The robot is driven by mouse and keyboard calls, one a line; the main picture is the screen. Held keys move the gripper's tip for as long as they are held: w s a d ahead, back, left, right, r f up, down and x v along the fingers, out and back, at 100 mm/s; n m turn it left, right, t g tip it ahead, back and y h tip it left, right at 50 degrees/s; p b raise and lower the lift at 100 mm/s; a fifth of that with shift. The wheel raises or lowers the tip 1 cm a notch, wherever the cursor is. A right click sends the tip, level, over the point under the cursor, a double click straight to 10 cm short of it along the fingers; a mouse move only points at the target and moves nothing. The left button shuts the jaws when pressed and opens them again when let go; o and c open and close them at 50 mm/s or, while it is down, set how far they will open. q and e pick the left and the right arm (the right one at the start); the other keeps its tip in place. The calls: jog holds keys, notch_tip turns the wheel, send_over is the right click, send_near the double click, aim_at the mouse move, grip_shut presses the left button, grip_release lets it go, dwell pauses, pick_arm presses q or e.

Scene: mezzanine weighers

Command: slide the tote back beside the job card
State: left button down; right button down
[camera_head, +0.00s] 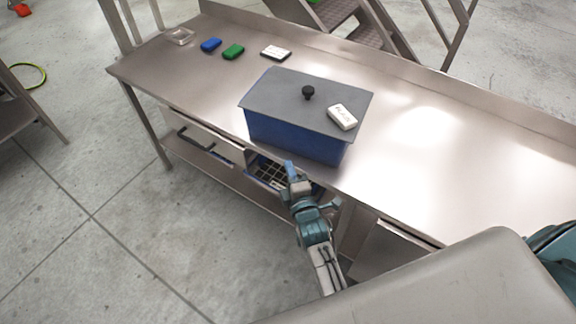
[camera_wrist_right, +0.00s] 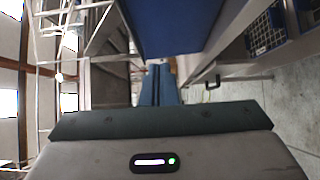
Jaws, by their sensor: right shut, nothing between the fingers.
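A blue tote (camera_head: 292,133) with a grey lid and a black knob stands near the front edge of the steel bench. A white card-like block with print (camera_head: 342,116) lies on the lid; a similar white block (camera_head: 275,52) lies on the bench behind the tote. I cannot tell which is the job card. My right gripper (camera_head: 289,168) is shut and empty just in front of the tote's front side, by the bench edge. In the right wrist view the shut fingers (camera_wrist_right: 160,84) point toward the blue tote (camera_wrist_right: 180,28). Whether they touch it is unclear. My left gripper is not in view.
The steel bench (camera_head: 430,165) has a raised back edge and is clear right of the tote. A blue block (camera_head: 211,45), a green block (camera_head: 233,51) and a small clear tray (camera_head: 179,36) lie at the back left. A blue crate (camera_head: 266,172) sits on the shelf below.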

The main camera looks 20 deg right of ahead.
jog(key=b, duration=0.3)
send_near(285, 131)
jog(key=w+a, duration=0.3)
jog(key=w+d, duration=0.2)
jog(key=d, duration=0.1)
jog(key=shift+w, duration=0.15)
jog(key=shift+w+d, duration=0.25)
